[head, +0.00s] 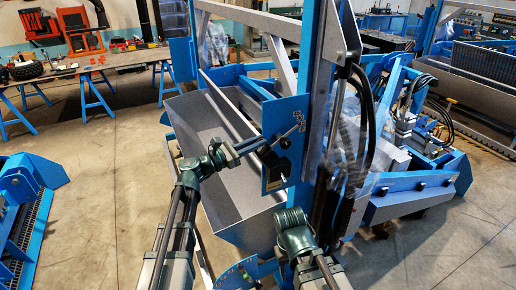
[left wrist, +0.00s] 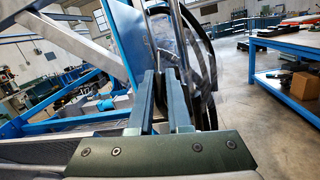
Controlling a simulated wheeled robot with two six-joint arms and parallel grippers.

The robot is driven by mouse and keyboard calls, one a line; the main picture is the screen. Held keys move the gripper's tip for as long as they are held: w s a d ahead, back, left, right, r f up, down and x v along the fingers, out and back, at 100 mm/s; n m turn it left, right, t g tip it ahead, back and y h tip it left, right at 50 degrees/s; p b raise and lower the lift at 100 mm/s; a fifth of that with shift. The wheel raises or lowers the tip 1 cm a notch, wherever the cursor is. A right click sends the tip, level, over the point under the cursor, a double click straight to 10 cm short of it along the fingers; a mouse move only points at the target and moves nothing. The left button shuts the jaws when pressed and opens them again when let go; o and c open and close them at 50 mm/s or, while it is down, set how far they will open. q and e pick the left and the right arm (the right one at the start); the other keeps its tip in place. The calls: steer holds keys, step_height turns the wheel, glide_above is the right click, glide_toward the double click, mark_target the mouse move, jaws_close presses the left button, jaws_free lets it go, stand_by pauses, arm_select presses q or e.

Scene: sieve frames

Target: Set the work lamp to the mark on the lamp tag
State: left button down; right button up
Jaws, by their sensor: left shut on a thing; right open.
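A blue upright panel (head: 284,135) on the machine carries a small black part (head: 284,142) with a thin lever, and a row of small marks near its top. A dark box sits low on the panel. My left gripper (head: 262,141) reaches the panel from the left, at the black part. In the left wrist view its two blue-grey fingers (left wrist: 165,100) are shut on a narrow dark piece between them, mostly hidden. My right gripper (head: 291,217) is lower, near the front post; its fingers do not show clearly. I cannot tell which part is the work lamp or the lamp tag.
A grey hopper (head: 229,215) lies behind and below my left arm. A blue dial plate (head: 238,274) with coloured marks is at the bottom. Black hoses (head: 368,110) hang right of the post. A workbench (head: 85,66) stands far left; open floor (head: 105,200) lies at left.

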arm_select(q)
steer(key=shift+a+f+t+h+b, duration=0.15)
steer(key=shift+f+t+h+b, duration=0.45)
steer(key=shift+b, duration=0.9)
steer(key=shift+a+f+t+h+b, duration=0.1)
steer(key=shift+f+h+b, duration=0.3)
steer(key=shift+f+b, duration=0.8)
steer(key=shift+r+t+b, duration=0.25)
steer(key=shift+t+b, duration=0.05)
steer(key=shift+b, duration=0.55)
steer(key=shift+h, duration=0.3)
steer(key=shift+r, duration=0.1)
steer(key=c, duration=1.2)
jaws_free()
steer(key=shift+c, duration=0.2)
steer(key=o, duration=0.3)
steer(key=shift+w+a, duration=0.1)
